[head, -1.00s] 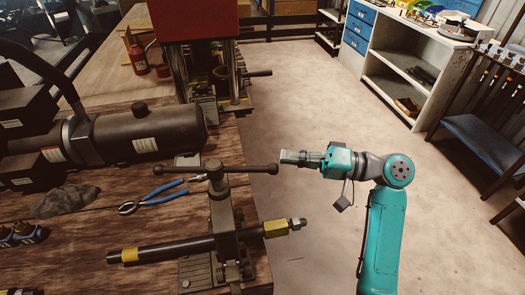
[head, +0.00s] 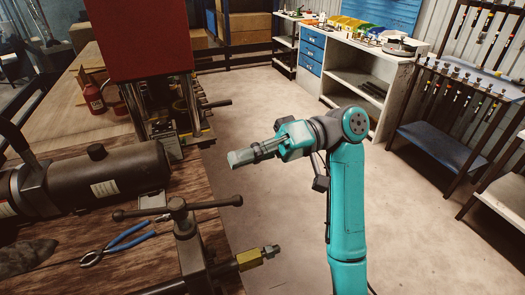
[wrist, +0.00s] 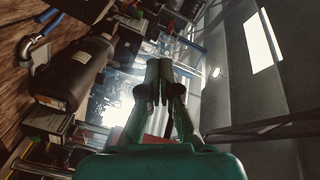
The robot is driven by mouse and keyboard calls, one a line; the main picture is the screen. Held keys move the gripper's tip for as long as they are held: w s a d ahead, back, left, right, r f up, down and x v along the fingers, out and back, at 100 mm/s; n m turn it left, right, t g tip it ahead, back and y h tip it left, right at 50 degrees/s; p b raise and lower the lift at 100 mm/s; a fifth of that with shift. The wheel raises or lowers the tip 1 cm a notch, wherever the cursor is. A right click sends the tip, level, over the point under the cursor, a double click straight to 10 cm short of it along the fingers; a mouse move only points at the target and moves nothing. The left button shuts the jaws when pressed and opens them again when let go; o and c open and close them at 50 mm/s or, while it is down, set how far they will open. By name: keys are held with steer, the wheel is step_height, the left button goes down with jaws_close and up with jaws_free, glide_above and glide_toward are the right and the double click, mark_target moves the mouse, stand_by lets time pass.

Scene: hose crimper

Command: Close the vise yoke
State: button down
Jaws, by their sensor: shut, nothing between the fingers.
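The vise (head: 192,245) stands at the near right edge of the wooden bench. Its dark T-handle bar (head: 218,203) lies across the top of the yoke. A dark pipe with a brass fitting (head: 249,260) runs through the vise and sticks out past the bench edge. From here I cannot tell how the yoke is latched. My gripper (head: 238,158) is shut and empty, in the air right of the bench, above and apart from the handle's right end. In the wrist view my gripper (wrist: 160,70) also shows shut, with the vise out of sight.
Blue-handled pliers (head: 122,243) lie left of the vise. A dark cylinder (head: 110,178) and a red press (head: 130,35) stand behind it on the bench. A blue-drawer workbench (head: 345,60) and a tool rack (head: 450,110) stand along the right. Open floor lies between.

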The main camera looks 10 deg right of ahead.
steer(key=s+a+f, duration=0.2)
steer(key=s+a, duration=0.1)
steer(key=s, duration=0.1)
steer(key=shift+s, duration=0.4)
